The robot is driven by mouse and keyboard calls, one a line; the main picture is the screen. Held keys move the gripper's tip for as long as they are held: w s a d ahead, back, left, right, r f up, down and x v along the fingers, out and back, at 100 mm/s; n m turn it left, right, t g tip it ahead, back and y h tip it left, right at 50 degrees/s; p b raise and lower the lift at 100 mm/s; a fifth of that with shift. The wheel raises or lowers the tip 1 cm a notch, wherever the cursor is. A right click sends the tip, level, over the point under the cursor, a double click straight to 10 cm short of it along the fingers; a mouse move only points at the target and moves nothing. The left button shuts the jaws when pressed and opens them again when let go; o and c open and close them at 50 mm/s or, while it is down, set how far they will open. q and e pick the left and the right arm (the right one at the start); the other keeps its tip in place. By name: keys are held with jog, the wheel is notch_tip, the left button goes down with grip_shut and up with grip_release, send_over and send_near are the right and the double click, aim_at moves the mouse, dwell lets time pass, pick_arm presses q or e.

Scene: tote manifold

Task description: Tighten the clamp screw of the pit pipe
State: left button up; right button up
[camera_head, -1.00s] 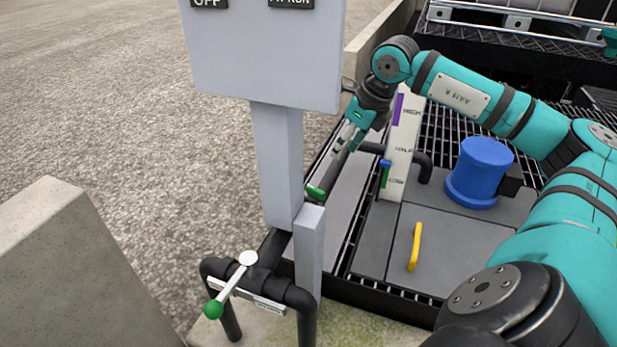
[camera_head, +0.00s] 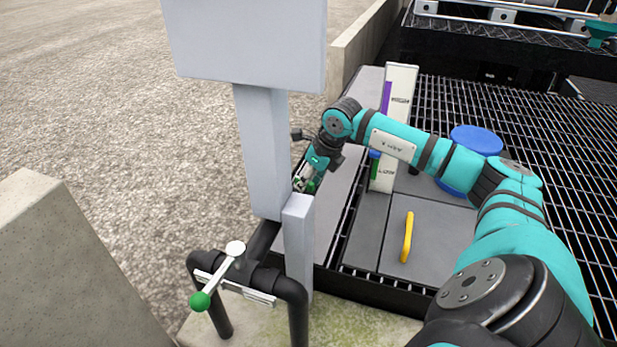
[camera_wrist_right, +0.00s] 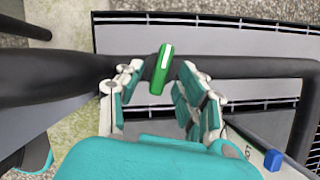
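The clamp screw shows as a green bar handle (camera_wrist_right: 161,69) in the right wrist view, on the black pit pipe (camera_wrist_right: 235,67). My right gripper (camera_wrist_right: 160,76) is open, with its fingers spread on either side of the green handle and a visible gap on both sides. In the head view my right gripper (camera_head: 303,184) is low beside the grey post, at the pipe. The fingers partly hide the handle there. The screw's thread is hidden. My left gripper is in neither view.
A grey post with a panel (camera_head: 262,150) stands just left of my right gripper. A lever with a green ball (camera_head: 200,301) is on the near pipe.

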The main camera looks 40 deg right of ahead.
grip_shut()
dwell(0.3)
